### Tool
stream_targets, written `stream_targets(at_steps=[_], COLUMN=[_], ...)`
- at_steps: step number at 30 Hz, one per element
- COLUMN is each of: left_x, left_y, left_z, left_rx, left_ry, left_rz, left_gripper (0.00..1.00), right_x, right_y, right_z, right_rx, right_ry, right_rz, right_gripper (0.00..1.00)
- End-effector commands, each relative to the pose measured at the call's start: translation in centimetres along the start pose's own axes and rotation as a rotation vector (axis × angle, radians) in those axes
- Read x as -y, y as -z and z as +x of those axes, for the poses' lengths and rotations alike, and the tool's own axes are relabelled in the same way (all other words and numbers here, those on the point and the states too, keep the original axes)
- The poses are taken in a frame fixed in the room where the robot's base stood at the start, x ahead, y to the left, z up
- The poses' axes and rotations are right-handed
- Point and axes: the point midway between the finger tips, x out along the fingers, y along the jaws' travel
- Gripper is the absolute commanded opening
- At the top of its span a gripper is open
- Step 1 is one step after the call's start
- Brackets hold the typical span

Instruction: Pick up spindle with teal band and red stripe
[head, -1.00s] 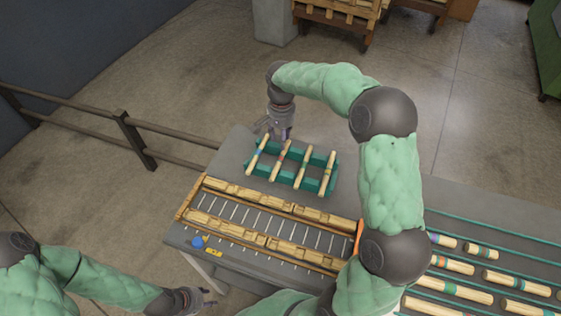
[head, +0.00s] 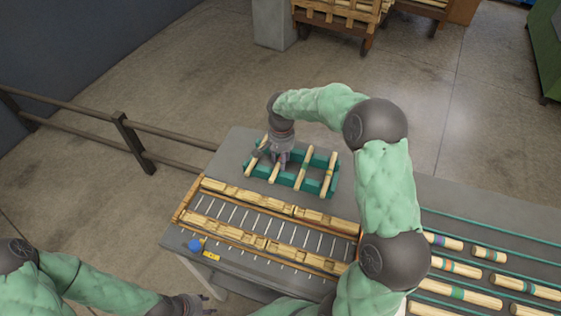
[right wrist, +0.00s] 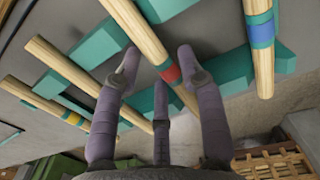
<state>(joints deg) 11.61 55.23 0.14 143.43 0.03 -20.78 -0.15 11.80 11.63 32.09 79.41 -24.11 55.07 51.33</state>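The spindle with a teal band and a red stripe (right wrist: 146,38) lies across the teal rack (head: 333,180). In the right wrist view it runs between the fingertips of my right gripper (right wrist: 160,62). The gripper is open, with fingers on either side of the spindle, and whether they touch it I cannot tell. In the head view the right gripper (head: 280,163) is over the rack and hides most of this spindle. My left gripper (head: 198,305) is at the bottom edge, away from the rack; its fingers are too small to read.
Neighbouring spindles lie close by: one with a blue band (right wrist: 262,60) on the right, one with a yellow band (right wrist: 62,108) on the left. A slatted wooden-edged tray (head: 270,228) is in front of the rack. More banded spindles (head: 455,268) lie at the right.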

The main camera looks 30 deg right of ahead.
Motion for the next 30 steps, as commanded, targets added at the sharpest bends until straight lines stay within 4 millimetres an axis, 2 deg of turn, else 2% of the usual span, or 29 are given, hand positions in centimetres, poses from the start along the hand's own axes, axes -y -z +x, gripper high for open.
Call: stream_targets(at_steps=[2, 5, 6, 20, 27, 30], left_x=[0.0, 0.0, 0.0, -0.1, -0.4, -0.5], left_y=[0.0, 0.0, 0.0, 0.0, 0.0, -0.1], left_z=[0.0, -0.1, 0.0, -0.2, -1.0, -1.5], left_rx=[0.000, 0.000, 0.000, 0.000, 0.000, 0.000], left_ry=[0.000, 0.000, 0.000, 0.000, 0.000, 0.000], left_rz=[0.000, 0.000, 0.000, 0.000, 0.000, 0.000], left_gripper=[0.40, 0.40, 0.40, 0.40, 0.40, 0.40], right_x=[0.0, 0.0, 0.0, 0.0, 0.0, -0.2], right_y=[0.0, 0.0, 0.0, 0.1, 0.1, -1.3], right_z=[-0.1, -0.1, -0.1, -0.7, -3.5, -5.1], right_rx=[0.000, 0.000, 0.000, -0.001, -0.003, -0.002], right_ry=[0.000, 0.000, 0.000, 0.001, 0.001, 0.001], right_rz=[0.000, 0.000, 0.000, 0.000, 0.001, -0.003], right_gripper=[0.37, 0.09, 0.03, 0.03, 0.03, 0.03])
